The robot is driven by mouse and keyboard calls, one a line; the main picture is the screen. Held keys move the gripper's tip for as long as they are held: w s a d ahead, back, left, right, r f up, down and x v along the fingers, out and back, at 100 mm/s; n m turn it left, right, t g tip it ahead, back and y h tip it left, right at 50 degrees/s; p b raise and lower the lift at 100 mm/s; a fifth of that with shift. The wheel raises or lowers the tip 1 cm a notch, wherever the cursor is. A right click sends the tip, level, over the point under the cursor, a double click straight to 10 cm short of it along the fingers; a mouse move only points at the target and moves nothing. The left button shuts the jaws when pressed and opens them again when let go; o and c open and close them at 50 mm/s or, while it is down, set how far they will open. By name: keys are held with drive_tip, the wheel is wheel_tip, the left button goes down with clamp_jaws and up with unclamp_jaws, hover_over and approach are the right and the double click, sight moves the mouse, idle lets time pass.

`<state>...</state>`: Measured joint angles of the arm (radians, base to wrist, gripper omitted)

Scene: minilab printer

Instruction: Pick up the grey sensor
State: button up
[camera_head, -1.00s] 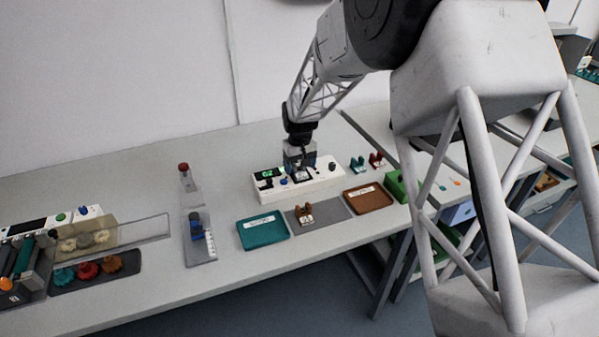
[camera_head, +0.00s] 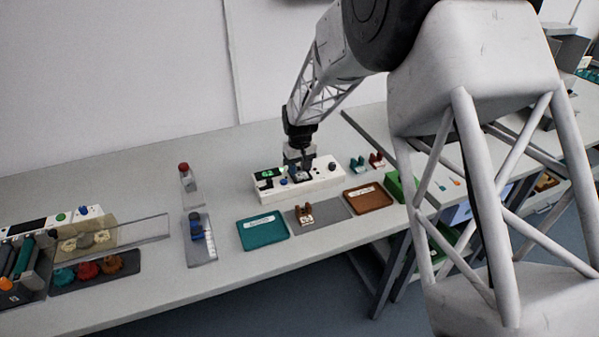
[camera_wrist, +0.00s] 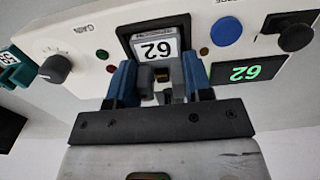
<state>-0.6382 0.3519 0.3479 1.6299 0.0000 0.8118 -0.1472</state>
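The grey sensor (camera_wrist: 177,78) sits at the dark square socket of the white meter box, with its two grey prongs toward my gripper. Its white label reads 62 in the wrist view. In the head view it is mostly hidden below my gripper (camera_head: 302,166). In the wrist view the blue fingers of my gripper (camera_wrist: 160,78) stand on either side of the prongs, very close to them. I cannot tell whether they touch or press on the sensor.
The white meter box (camera_head: 322,183) has knobs, buttons and a green display (camera_wrist: 240,72) reading 62. In front are a teal tray (camera_head: 263,234), a grey mat (camera_head: 333,208) with a brown sensor (camera_head: 304,215), and a brown tray (camera_head: 378,203). Teal and red sensors stand behind.

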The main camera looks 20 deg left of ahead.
sight(300, 173)
drive_tip(key=shift+c, duration=0.7)
drive_tip(key=shift+r, duration=0.15)
drive_tip(key=shift+r, duration=1.45)
drive_tip(key=shift+s+d+r, duration=0.15)
drive_tip(key=shift+s+r, duration=0.05)
drive_tip(key=s+d+r, duration=0.1)
drive_tip(key=s+d, duration=0.8)
drive_tip(key=s, duration=0.3)
drive_tip(key=shift+s+r, duration=0.2)
drive_tip(key=shift+s, duration=0.1)
drive_tip(key=shift+r, duration=1.05)
